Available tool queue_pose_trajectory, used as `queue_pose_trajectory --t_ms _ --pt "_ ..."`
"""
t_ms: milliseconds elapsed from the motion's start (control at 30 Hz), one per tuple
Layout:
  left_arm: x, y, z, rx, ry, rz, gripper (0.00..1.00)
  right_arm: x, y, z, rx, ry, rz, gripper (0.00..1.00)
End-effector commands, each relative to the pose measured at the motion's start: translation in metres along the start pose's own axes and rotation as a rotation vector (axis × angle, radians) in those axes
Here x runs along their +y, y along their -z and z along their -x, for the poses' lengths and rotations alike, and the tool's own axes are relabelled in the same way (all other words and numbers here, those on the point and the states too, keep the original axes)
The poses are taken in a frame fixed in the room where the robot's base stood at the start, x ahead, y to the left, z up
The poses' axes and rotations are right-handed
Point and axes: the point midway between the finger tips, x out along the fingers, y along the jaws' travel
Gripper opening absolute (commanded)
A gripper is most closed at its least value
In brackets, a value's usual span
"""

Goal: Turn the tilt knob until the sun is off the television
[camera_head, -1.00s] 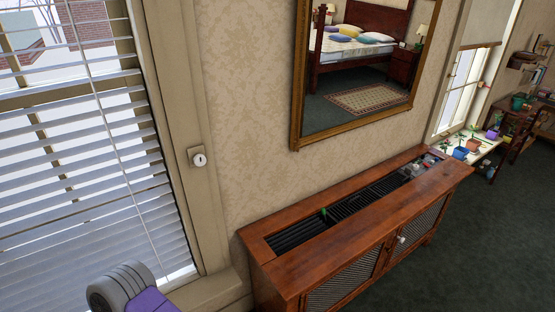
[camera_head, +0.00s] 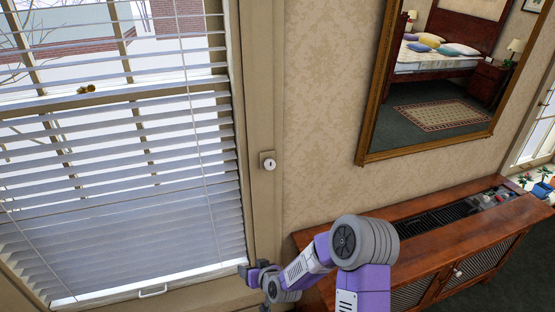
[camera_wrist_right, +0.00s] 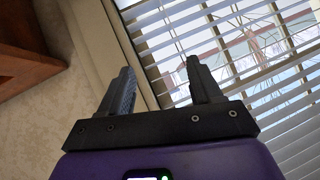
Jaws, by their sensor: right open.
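A small white knob (camera_head: 268,161) sits on a square plate on the beige window trim, right of the blinds. The white slatted blinds (camera_head: 120,190) cover the window, and daylight and brick outside show between the slats. My right gripper (camera_head: 258,268) is low beside the window's lower right corner, below the knob and apart from it. In the right wrist view its two dark fingers (camera_wrist_right: 159,75) are spread with nothing between them, with slats and trim beyond. The knob is not in that view. I see no television. My left gripper is not in view.
A wooden cabinet (camera_head: 380,238) with a slotted top stands along the wall to the right, partly behind my right arm. A gilt-framed mirror (camera_head: 372,110) above it reflects a bed. The patterned wall (camera_head: 325,110) between trim and mirror is clear.

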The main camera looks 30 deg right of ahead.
Motion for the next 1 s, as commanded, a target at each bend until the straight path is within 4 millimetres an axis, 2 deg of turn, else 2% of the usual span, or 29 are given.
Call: queue_pose_trajectory --t_ms 33,100,200,300,400,500,1000 --pt "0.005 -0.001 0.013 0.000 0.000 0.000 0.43 0.013 0.064 0.017 0.134 -0.032 0.030 0.64" --pt "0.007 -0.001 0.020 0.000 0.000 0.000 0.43 0.026 0.130 0.039 0.291 -0.072 0.076 0.64" --pt "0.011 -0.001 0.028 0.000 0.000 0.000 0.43 0.039 0.203 0.073 0.466 -0.121 0.135 0.64" --pt "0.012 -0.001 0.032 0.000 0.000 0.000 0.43 0.047 0.247 0.100 0.579 -0.159 0.178 0.64" --pt "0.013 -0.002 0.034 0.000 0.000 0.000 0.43 0.050 0.271 0.115 0.640 -0.178 0.201 0.64" --pt "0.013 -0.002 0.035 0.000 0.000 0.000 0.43 0.051 0.280 0.116 0.658 -0.184 0.208 0.64" --pt "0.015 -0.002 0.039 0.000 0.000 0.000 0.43 0.057 0.317 0.066 0.656 -0.182 0.206 0.64"
